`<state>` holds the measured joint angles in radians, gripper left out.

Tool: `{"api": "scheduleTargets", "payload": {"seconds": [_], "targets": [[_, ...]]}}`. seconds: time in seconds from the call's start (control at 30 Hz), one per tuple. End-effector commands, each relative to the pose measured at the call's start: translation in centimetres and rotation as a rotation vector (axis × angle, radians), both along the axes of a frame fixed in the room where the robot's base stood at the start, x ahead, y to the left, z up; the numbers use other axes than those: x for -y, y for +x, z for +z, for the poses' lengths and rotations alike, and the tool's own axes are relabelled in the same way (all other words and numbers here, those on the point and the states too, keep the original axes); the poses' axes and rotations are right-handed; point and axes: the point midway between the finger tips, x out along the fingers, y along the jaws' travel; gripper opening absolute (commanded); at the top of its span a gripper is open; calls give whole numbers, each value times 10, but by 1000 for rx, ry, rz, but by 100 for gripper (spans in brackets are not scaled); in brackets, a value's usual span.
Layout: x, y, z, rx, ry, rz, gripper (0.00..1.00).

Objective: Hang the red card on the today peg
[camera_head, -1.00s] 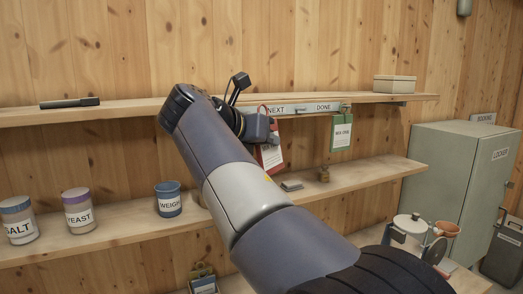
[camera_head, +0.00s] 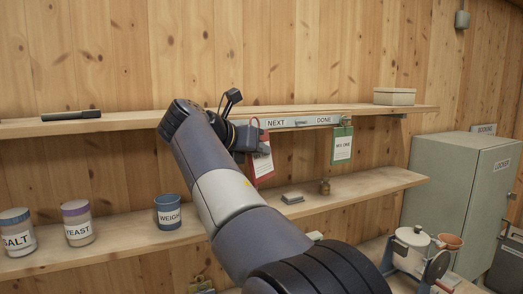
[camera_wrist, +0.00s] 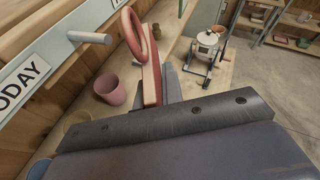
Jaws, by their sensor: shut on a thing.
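The red card (camera_head: 262,166) hangs from my gripper (camera_head: 248,140) in front of the rail under the upper shelf. In the wrist view the card (camera_wrist: 151,80) is seen nearly edge-on between my gripper's fingers (camera_wrist: 158,92), with its red ring (camera_wrist: 139,33) at its top. The gripper is shut on the card. The today peg (camera_wrist: 88,37), a pale rod beside the TODAY label (camera_wrist: 22,86), stands left of the ring. The ring appears apart from it; depth is hard to judge. My arm hides this peg in the head view.
A green card (camera_head: 342,146) hangs under the DONE label (camera_head: 323,118). The NEXT label (camera_head: 275,123) is left of it. The upper shelf (camera_head: 120,124) is just above; the lower shelf (camera_head: 130,238) holds jars and a WEIGH cup (camera_head: 168,214). A grey cabinet (camera_head: 455,185) stands right.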

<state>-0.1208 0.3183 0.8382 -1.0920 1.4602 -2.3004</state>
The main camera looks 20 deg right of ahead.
Motion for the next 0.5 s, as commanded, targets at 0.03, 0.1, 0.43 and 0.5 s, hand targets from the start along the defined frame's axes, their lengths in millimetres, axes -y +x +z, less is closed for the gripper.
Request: {"api": "scheduleTargets", "payload": {"seconds": [0.03,0.1,0.43,0.5], "targets": [[0,3,0,0,0,0,0],[0,7,0,0,0,0,0],[0,27,-1,1,0,0,0],[0,32,-2,0,0,0,0]]}}
